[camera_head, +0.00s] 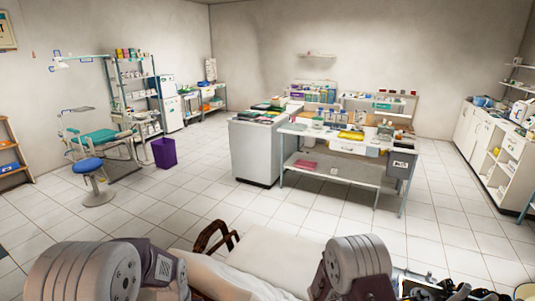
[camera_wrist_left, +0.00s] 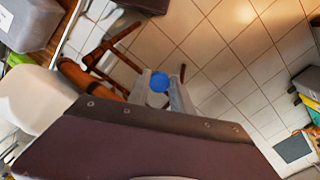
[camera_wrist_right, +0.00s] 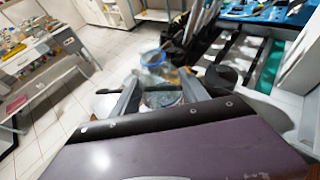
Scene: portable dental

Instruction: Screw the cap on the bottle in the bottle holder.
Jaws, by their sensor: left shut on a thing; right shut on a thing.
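A small round blue cap (camera_wrist_left: 158,80) sits between the fingertips of my left gripper (camera_wrist_left: 161,84) in the left wrist view. That gripper is shut on it, above the tiled floor. In the right wrist view, my right gripper (camera_wrist_right: 158,82) is shut on a clear bottle (camera_wrist_right: 158,98) with a blue ring near its far end. The bottle shows between and beyond the fingers, and the cap is apart from it. I cannot make out a bottle holder around it. In the head view, both arms show at the bottom edge, and cap, bottle and fingertips are out of sight.
A brown wooden chair (camera_wrist_left: 100,55) stands close by the left gripper. Dark and blue clutter (camera_wrist_right: 262,15) crowds the right gripper's far side. A loaded workbench (camera_head: 345,143) stands ahead, and a blue stool (camera_head: 90,166) and purple bin (camera_head: 164,152) at left. Tiled floor between is clear.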

